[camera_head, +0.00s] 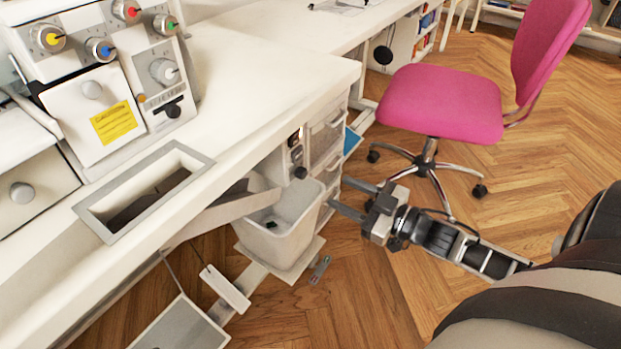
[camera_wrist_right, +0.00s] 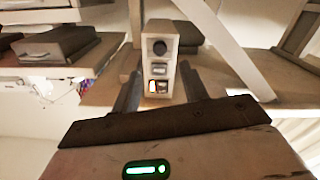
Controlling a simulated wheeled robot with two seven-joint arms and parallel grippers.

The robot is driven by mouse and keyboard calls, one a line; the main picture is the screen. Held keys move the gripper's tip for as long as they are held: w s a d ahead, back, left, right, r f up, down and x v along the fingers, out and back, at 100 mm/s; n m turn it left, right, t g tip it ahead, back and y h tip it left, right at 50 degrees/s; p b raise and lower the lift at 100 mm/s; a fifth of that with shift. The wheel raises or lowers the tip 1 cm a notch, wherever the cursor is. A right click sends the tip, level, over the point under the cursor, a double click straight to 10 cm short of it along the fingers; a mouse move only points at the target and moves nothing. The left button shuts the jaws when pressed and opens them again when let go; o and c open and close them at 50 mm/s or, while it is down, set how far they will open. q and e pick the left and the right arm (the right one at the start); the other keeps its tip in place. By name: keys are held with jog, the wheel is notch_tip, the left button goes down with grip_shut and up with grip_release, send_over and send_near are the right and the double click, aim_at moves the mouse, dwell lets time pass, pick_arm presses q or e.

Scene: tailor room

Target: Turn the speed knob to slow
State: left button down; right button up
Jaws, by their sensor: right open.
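A narrow white control box (camera_head: 294,150) is fixed under the table edge, with a small black knob (camera_head: 300,172) at its lower end. My right gripper (camera_head: 338,194) is open and empty, pointing left towards the box. In the wrist view its two fingers stand on either side of the box; the box appears beyond them, apart. No slow or fast marking is readable. My left gripper is out of view.
Drawers (camera_head: 326,135) stand just right of the box. The tabletop (camera_head: 255,80) overhangs and carries a machine with coloured dials (camera_head: 100,48). A pink chair (camera_head: 440,103) stands behind the arm.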

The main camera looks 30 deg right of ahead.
aim_at(305, 175)
jog(key=b+x, duration=0.1)
jog(key=x, duration=0.8)
jog(key=shift+b, duration=0.35)
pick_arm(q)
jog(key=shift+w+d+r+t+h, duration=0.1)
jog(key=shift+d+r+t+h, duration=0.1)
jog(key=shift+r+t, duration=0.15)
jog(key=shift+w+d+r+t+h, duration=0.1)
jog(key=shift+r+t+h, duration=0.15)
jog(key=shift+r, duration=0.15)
pick_arm(e)
grip_shut()
